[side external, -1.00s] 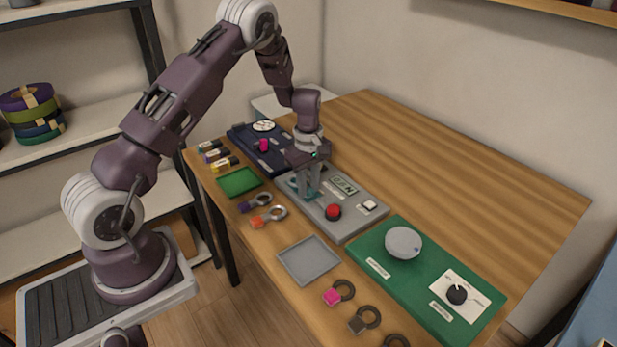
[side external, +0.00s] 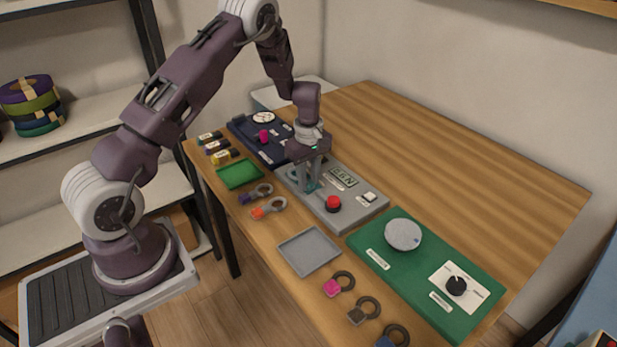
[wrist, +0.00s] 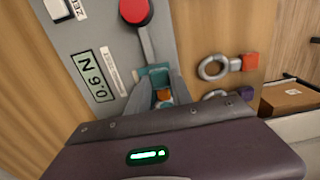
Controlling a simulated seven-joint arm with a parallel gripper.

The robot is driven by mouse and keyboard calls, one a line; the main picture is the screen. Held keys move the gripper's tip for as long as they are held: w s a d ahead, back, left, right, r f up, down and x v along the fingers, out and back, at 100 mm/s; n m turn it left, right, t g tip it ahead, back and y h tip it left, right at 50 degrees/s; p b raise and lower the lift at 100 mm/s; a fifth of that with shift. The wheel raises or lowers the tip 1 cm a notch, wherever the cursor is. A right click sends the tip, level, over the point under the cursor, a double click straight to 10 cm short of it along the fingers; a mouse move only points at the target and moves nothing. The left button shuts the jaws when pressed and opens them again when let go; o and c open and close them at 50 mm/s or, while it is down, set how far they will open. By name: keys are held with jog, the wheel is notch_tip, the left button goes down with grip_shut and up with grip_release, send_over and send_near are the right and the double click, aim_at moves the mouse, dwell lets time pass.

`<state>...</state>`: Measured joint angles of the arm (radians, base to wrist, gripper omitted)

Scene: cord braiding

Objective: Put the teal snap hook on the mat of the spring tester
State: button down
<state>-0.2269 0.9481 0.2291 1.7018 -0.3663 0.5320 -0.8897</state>
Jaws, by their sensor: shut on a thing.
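The spring tester (side external: 350,205) is a grey panel with a display, a red button and a white button. My gripper (side external: 311,187) points down over its left part, with the fingers close to the surface. It is shut on the teal snap hook (side external: 308,184), of which only small parts show between and behind the fingers. In the wrist view, teal (wrist: 154,74) shows between the fingertips, with a small orange patch below it. The tester's mat is not clearly visible; the gripper covers that spot. I cannot tell whether the hook touches the surface.
The red button (side external: 334,203) stands close to the right of my fingers. Purple (side external: 255,194) and orange (side external: 269,208) hooks lie in front. A green tray (side external: 239,174), a grey tray (side external: 309,252), a dark blue panel (side external: 247,138) and a green panel (side external: 400,270) surround the tester. The back right table is bare.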

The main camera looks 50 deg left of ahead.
jog(key=shift+f, duration=0.1)
jog(key=c, duration=1.1)
grip_release()
jog(key=shift+o, duration=0.2)
notch_tip(320, 180, up, 11)
